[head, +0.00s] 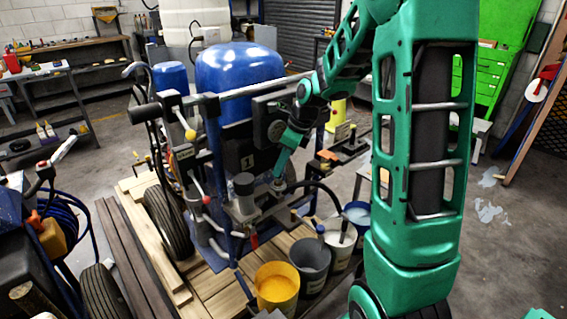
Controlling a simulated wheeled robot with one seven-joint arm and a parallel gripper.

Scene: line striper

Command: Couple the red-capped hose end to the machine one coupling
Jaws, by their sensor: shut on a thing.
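Machine one (247,160), with a blue tank (240,75) and a "1" on its dark front, stands on wooden boards in the middle of the head view. My gripper (279,182) reaches down in front of it, beside the grey pump fittings. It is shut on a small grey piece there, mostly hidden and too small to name. A black hose (325,193) arches right from these fittings toward the buckets. A small red end (254,240) hangs below the pump; I cannot tell whether it is the red-capped hose end. The coupling cannot be made out.
A yellow paint bucket (276,287), a grey bucket (311,265) and a white bucket (339,243) stand close in front of the machine. Another machine with a coiled blue hose (65,225) is at left. Open concrete floor lies at right, beyond my arm.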

